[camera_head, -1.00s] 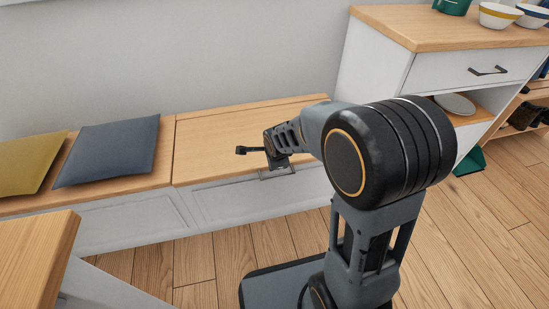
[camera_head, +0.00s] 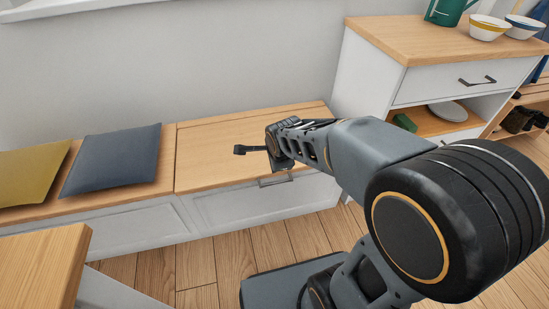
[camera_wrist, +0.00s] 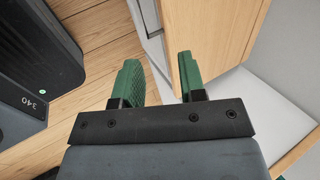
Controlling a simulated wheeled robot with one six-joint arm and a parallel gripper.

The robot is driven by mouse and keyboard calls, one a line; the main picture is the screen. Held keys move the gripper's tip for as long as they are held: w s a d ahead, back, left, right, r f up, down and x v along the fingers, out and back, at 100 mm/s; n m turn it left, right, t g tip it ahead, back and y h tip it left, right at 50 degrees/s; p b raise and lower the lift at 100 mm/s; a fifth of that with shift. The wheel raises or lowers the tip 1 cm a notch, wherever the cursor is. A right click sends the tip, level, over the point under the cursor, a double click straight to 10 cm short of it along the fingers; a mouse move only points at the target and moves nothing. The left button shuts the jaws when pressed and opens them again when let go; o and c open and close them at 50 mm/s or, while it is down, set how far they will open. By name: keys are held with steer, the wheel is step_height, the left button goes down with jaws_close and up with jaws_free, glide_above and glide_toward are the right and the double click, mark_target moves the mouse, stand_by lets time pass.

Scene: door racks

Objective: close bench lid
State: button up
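The bench lid (camera_head: 215,155) is the wooden panel right of the cushions. It looks flat and level with the rest of the seat in the head view. A dark handle (camera_head: 275,181) is on the white bench front below it. My gripper (camera_wrist: 160,75) shows two green fingers, apart with nothing visible between them. In the head view my gripper (camera_head: 280,160) is over the lid's front edge, right of the lid's middle, with its fingers hidden. In the wrist view, a wooden panel (camera_wrist: 218,35) lies beyond the right finger; contact cannot be told.
A blue-grey cushion (camera_head: 112,160) and a yellow cushion (camera_head: 30,172) lie on the seat at left. A wooden tabletop (camera_head: 40,262) is at front left. A white cabinet (camera_head: 370,75) with bowls (camera_head: 488,27) on top stands at right.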

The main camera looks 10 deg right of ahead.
steer(key=shift+p+v, duration=0.35)
steer(key=shift+v, duration=1.1)
steer(key=s+d+r+n+p, duration=0.1)
steer(key=s+r+n+p, duration=0.2)
steer(key=r+n+p, duration=0.3)
steer(key=s+d+r+n+g+p, duration=0.1)
steer(key=s+r+n+p, duration=0.3)
steer(key=r+p, duration=1.1)
steer(key=s+d+r+n+p, duration=0.1)
steer(key=s+r+n+p, duration=0.3)
steer(key=r+n+p, duration=0.4)
step_height(320, 180, up, 6)
steer(key=p, duration=0.2)
steer(key=shift+d+f+g+p, duration=0.15)
steer(key=shift+f+g+p, duration=0.05)
steer(key=shift+g+p, duration=0.2)
steer(key=shift+s, duration=0.15)
